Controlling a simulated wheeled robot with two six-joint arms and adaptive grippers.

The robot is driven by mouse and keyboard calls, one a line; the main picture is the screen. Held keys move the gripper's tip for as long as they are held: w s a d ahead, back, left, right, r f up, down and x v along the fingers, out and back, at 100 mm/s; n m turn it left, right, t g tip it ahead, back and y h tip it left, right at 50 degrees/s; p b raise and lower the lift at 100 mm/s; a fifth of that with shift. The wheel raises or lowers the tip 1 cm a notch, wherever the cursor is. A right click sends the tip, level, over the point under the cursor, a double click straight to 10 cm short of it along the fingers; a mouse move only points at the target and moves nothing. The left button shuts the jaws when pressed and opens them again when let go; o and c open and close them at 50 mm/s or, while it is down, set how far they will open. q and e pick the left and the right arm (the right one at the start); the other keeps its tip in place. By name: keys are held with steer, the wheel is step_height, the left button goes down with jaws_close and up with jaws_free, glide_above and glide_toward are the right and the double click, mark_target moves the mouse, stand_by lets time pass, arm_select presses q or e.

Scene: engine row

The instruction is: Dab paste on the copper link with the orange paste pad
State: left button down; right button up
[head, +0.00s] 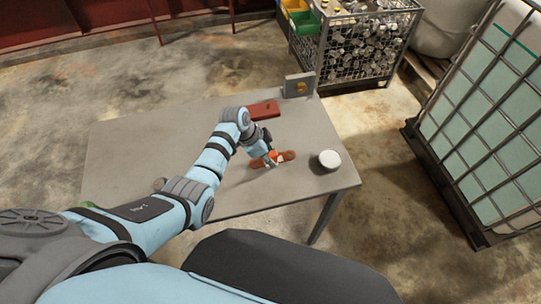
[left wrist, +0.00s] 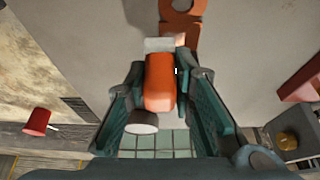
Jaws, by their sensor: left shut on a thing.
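The orange paste pad (left wrist: 160,82) is gripped between the fingers of my left gripper (left wrist: 160,90), in the left wrist view. The copper link (head: 288,156) lies flat on the table in the head view, under and beside my left gripper (head: 268,159). Its ring end also shows at the top of the left wrist view (left wrist: 181,14). The pad's pale end overlaps the link in that view; I cannot tell whether they touch. My right gripper is not in view.
A white round container (head: 329,160) stands on the grey table (head: 125,150), right of the link. A red-brown block (head: 264,110) and a grey plate with a brass part (head: 298,86) are at the back. A wire-mesh crate (head: 352,45) stands behind the table. The table's left part is mostly clear.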

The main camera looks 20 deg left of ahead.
arm_select(q)
steer(key=shift+w+d+f+b, duration=0.1)
steer(key=shift+w+d+b, duration=0.25)
steer(key=shift+d, duration=0.3)
steer(key=shift+w+d+f+b, duration=0.1)
steer(key=shift+w+d+b, duration=0.2)
steer(key=shift+d, duration=0.3)
steer(key=shift+r, duration=0.1)
steer(key=shift+r, duration=0.1)
step_height(320, 180, up, 2)
steer(key=shift+w+a+r+p, duration=0.15)
steer(key=shift+r+p, duration=0.1)
steer(key=shift+p, duration=0.85)
step_height(320, 180, up, 3)
steer(key=shift+r, duration=0.65)
steer(key=shift+f+b, duration=0.1)
steer(key=shift+b, duration=0.2)
